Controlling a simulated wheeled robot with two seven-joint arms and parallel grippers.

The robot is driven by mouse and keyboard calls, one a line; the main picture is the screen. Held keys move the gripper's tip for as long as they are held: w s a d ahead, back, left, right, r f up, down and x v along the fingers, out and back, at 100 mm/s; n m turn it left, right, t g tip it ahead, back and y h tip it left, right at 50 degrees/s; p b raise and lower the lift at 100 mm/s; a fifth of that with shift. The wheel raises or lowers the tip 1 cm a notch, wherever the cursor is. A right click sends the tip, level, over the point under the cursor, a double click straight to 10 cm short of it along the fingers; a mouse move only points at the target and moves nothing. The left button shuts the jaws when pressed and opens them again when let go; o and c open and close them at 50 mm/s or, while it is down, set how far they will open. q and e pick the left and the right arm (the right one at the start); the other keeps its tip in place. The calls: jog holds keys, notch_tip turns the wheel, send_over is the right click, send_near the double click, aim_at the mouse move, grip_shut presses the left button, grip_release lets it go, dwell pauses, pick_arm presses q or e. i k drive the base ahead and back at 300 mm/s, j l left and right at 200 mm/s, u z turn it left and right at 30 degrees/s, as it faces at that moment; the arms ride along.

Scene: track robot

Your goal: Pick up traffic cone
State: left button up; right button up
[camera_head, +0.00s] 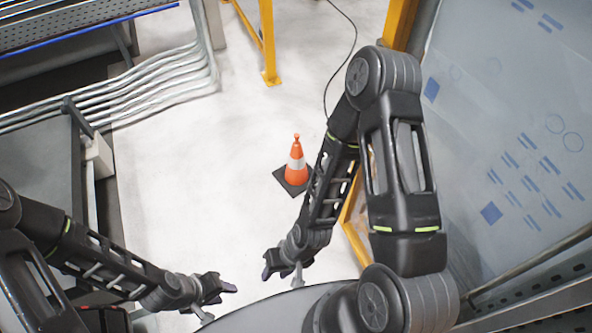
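The traffic cone (296,165) is orange with a white band and a dark square base. It stands upright on the pale floor near the middle of the view, and my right forearm hides the right edge of its base. My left gripper (226,293) is low in the view, below and left of the cone and apart from it. My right gripper (272,268) is below the cone, closer to my body, and not touching it. Both grippers are small and dark here, and I cannot tell whether their fingers are apart. I see nothing held in either one.
Yellow posts (268,45) stand at the back, with a black cable (345,60) on the floor. Metal pipes (150,85) and a grey cabinet (40,160) line the left. A grey panel with blue marks (500,130) fills the right. The floor left of the cone is clear.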

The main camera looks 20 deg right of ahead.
aim_at(295, 176)
jog(key=i+j, duration=0.15)
jog(key=i, duration=0.35)
jog(key=i+j, duration=0.15)
jog(key=i, duration=0.35)
jog(key=i+j, duration=0.2)
jog(key=i, duration=0.3)
jog(key=i+j, duration=0.15)
jog(key=i, duration=0.35)
jog(key=i+j, duration=0.15)
jog(key=i, duration=0.35)
jog(key=z, duration=3.65)
jog(key=i+l, duration=0.1)
jog(key=i, duration=0.05)
